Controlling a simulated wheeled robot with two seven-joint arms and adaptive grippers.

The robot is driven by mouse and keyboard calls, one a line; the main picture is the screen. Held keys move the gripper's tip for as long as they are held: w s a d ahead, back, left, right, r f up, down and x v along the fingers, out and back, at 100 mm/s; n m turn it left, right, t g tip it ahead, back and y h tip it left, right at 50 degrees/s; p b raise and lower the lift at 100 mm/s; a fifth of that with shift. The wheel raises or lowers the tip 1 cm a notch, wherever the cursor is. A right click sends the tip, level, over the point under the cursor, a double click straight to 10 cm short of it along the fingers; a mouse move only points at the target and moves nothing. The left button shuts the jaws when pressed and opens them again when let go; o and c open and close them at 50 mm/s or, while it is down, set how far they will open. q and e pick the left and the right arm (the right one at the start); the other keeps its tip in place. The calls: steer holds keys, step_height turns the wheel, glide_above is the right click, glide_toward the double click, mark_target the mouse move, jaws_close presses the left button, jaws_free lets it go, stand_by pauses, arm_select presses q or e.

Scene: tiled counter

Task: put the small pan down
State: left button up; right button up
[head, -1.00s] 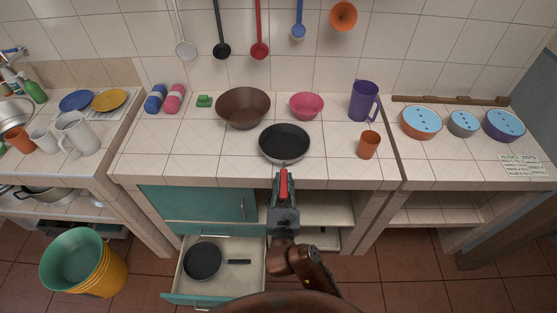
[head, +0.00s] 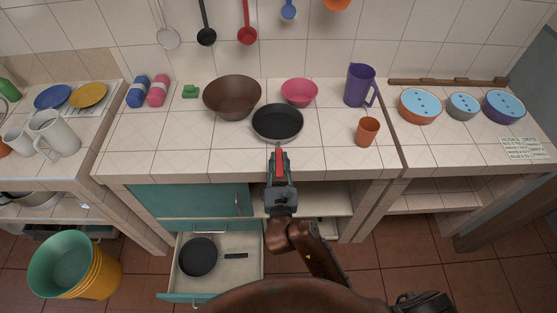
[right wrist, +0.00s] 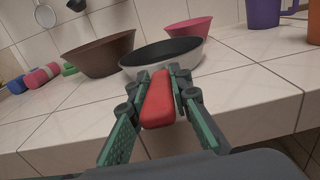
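The small pan (head: 277,124) is black inside, with a pale outside and a red handle (head: 279,160). It is level over the middle of the tiled counter, in front of the brown and pink bowls. My right gripper (head: 280,170) is shut on the red handle, in front of the pan at the counter's front edge. The right wrist view shows the handle (right wrist: 158,100) between both fingers and the pan (right wrist: 163,60) beyond. I cannot tell whether the pan's base touches the tiles. My left gripper is not in view.
A brown bowl (head: 232,97) and a pink bowl (head: 299,93) stand just behind the pan. An orange cup (head: 367,131) and purple jug (head: 360,86) are to the right. Another black pan (head: 198,257) lies in the open drawer (head: 180,297). Counter left of the pan is mostly clear.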

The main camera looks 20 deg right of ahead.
steer(key=o, duration=0.4)
steer(key=shift+s+r, duration=0.1)
steer(key=shift+s, duration=0.05)
steer(key=shift+o, duration=0.2)
steer(key=shift+s+a, duration=0.1)
steer(key=shift+s, duration=0.1)
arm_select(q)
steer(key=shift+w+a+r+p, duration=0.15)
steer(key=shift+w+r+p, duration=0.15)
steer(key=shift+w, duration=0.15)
arm_select(e)
steer(key=v, duration=1.1)
steer(key=shift+s, duration=0.25)
steer(key=shift+a, duration=0.1)
